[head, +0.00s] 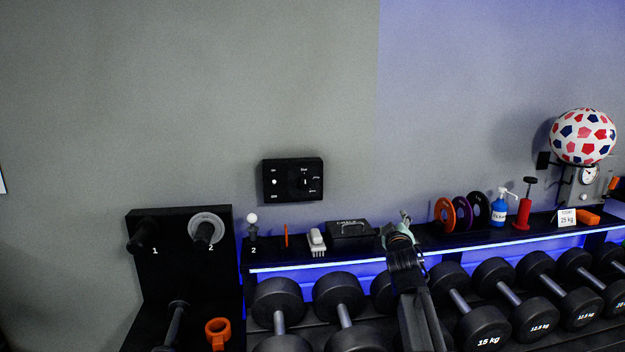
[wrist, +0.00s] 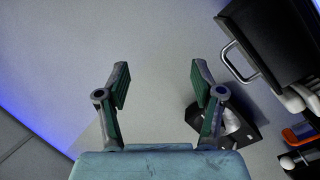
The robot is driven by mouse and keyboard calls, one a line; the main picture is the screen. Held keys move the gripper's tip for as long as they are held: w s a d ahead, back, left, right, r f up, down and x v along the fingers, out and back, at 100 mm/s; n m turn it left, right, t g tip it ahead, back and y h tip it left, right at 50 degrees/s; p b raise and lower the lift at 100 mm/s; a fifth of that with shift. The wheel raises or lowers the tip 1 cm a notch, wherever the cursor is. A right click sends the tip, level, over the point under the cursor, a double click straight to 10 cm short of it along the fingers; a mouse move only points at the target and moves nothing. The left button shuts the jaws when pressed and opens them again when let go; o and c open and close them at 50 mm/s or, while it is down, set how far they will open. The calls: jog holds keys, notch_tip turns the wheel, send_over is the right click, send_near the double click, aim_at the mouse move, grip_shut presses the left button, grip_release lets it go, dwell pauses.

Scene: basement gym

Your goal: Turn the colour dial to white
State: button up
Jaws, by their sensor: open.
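A black control panel (head: 293,179) is on the grey wall, above the shelf. Its left part has a small white round spot. Its right part has a dark round dial (head: 304,182) with a pale mark that looks roughly upright; the small labels around it are too small to read. My gripper (head: 404,217) is to the right of and below the panel, apart from it, in front of the shelf. In the wrist view my gripper (wrist: 158,78) is open and empty, and what looks like the panel (wrist: 246,134) is partly hidden behind the right finger.
A black case (head: 350,229), a white brush (head: 317,242), an orange disc and a white-topped pin (head: 252,226) stand on the shelf below the panel. Several dumbbells (head: 336,295) sit below. A blue bottle (head: 499,208) stands farther right. The wall around the panel is clear.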

aim_at(305, 184)
jog(key=s+a+r+n+y+p, duration=0.1)
jog(key=s+a+r+y, duration=0.15)
jog(key=a, duration=0.55)
jog(key=s+a+r+n+y+p, duration=0.1)
jog(key=s+a+r, duration=0.15)
jog(key=a, duration=0.45)
jog(key=s+a+r+n+y+p, duration=0.1)
jog(key=s+a+r+n+y, duration=0.15)
jog(key=a, duration=0.55)
jog(key=shift+m+h, duration=0.4)
jog(key=shift+m, duration=0.05)
jog(key=p+x, duration=0.4)
jog(key=x, duration=1.4)
jog(key=shift+f, duration=0.15)
jog(key=shift+s, duration=0.1)
jog(key=shift+c, duration=0.3)
jog(key=c, duration=1.1)
